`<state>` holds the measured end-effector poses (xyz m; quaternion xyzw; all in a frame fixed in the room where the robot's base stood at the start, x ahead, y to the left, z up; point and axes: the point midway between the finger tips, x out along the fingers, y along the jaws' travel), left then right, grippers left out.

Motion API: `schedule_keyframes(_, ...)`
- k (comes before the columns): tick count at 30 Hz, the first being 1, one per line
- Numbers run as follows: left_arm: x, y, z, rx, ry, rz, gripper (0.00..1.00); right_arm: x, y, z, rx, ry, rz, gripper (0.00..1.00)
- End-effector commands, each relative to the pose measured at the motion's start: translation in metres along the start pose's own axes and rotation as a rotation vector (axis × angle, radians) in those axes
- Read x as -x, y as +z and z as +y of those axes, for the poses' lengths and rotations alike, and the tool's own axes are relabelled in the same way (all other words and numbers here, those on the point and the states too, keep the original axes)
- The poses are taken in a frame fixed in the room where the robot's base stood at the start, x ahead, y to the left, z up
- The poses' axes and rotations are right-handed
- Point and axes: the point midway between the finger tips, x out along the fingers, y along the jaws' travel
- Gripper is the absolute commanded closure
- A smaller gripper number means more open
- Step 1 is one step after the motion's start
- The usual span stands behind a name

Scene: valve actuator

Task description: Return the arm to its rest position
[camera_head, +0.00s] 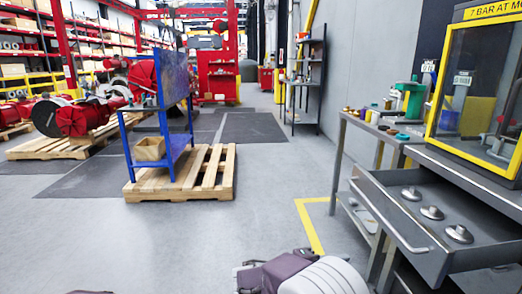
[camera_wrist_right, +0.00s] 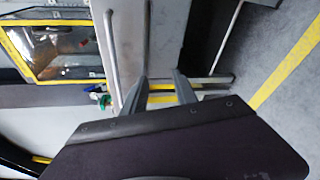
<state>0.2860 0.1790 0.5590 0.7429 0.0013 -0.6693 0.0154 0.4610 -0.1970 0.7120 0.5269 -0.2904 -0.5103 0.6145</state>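My right arm (camera_head: 315,278) comes in at the bottom edge of the head view, over the floor and left of the open drawer. In the right wrist view the two fingers of my right gripper (camera_wrist_right: 160,80) stand apart with nothing held between them. The gripper points toward the grey bench, and its fingers overlap the bench in the picture; whether they touch it cannot be told. My left gripper does not show in either view.
An open grey drawer (camera_head: 402,241) with several metal discs juts out at the right, below a yellow-framed cabinet (camera_head: 475,85). A side table (camera_head: 378,133) stands beside it. A blue stand (camera_head: 160,110) on a pallet (camera_head: 150,189) is left of centre. Middle floor is free.

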Motion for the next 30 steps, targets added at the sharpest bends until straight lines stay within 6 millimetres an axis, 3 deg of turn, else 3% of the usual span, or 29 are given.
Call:
schedule_keyframes(3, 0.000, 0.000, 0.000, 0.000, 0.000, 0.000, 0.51, -0.020, 0.024, -0.034, 0.051, -0.187, -0.032, 0.66)
schedule_keyframes(8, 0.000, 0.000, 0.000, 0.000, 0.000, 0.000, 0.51, -0.031, 0.065, -0.097, 0.084, -0.523, -0.058, 0.66)
schedule_keyframes(12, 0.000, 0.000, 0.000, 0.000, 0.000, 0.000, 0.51, -0.010, 0.103, -0.160, -0.006, -0.911, -0.051, 0.66)
schedule_keyframes(15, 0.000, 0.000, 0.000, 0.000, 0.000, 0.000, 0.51, 0.017, 0.115, -0.190, -0.169, -1.156, -0.019, 0.66)
schedule_keyframes(17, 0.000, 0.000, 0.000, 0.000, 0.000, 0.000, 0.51, 0.030, 0.116, -0.199, -0.292, -1.263, 0.002, 0.66)
schedule_keyframes(21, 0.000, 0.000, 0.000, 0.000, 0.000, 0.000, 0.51, 0.043, 0.110, -0.201, -0.624, -1.399, 0.043, 0.66)
schedule_keyframes(22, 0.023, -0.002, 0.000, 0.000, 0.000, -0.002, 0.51, 0.048, 0.115, -0.179, -0.616, -1.398, 0.047, 0.66)
schedule_keyframes(30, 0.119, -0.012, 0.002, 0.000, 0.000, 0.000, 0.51, 0.066, 0.140, -0.089, -0.600, -1.396, 0.047, 0.66)
